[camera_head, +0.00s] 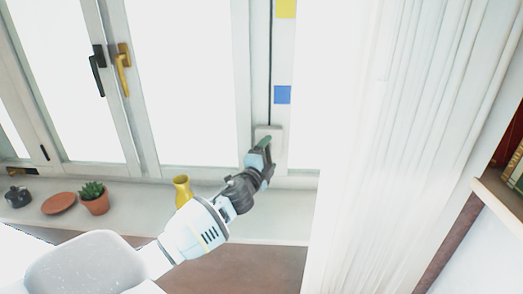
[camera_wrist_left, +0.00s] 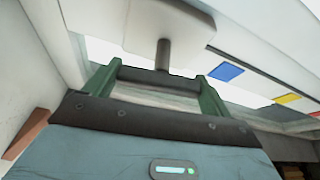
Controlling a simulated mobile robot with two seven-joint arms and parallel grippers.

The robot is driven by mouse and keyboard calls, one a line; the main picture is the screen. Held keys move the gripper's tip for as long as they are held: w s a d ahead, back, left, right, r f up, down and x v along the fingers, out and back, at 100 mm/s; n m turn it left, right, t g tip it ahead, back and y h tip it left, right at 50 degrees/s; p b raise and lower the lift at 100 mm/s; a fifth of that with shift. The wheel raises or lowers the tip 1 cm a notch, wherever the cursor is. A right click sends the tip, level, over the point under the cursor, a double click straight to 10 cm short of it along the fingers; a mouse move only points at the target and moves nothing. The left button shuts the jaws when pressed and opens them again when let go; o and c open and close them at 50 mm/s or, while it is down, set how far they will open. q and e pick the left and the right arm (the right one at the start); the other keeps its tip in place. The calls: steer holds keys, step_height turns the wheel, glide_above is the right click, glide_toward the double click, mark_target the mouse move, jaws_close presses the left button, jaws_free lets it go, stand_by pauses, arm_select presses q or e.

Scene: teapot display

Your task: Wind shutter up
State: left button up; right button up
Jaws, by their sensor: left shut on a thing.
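A pale winder box (camera_head: 275,131) is fixed low on the window frame, with a thin dark cord (camera_head: 271,70) running up from it. In the left wrist view the box (camera_wrist_left: 172,22) has a dark grey shaft ending in a crossbar handle (camera_wrist_left: 160,76). My left gripper (camera_head: 265,147) is at the box, and its green fingers (camera_wrist_left: 155,88) are shut on the handle, one at each end. The shutter itself cannot be made out against the bright panes. My right gripper is not in view.
A blue square (camera_head: 282,95) and a yellow square (camera_head: 286,8) mark the strip beside the cord. A yellow vase (camera_head: 182,190) stands on the sill just left of my arm; a potted plant (camera_head: 93,198) is farther left. A white curtain (camera_head: 410,130) hangs at right.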

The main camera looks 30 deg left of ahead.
arm_select(q)
steer(key=m, duration=0.1)
steer(key=m+g+p, duration=0.1)
steer(key=shift+a+r+m, duration=0.1)
steer(key=shift+r+m, duration=0.25)
steer(key=shift+m, duration=0.05)
steer(key=shift+f+m+g, duration=0.2)
steer(key=shift+m+g, duration=0.4)
steer(key=shift+m, duration=0.5)
steer(key=m+g, duration=0.1)
steer(key=m, duration=0.1)
steer(key=m+g+y, duration=0.1)
steer(key=m, duration=0.2)
steer(key=shift+f+g, duration=0.15)
steer(key=shift+g, duration=0.25)
steer(key=o, duration=0.9)
steer(key=shift+c, duration=0.2)
steer(key=v, duration=0.8)
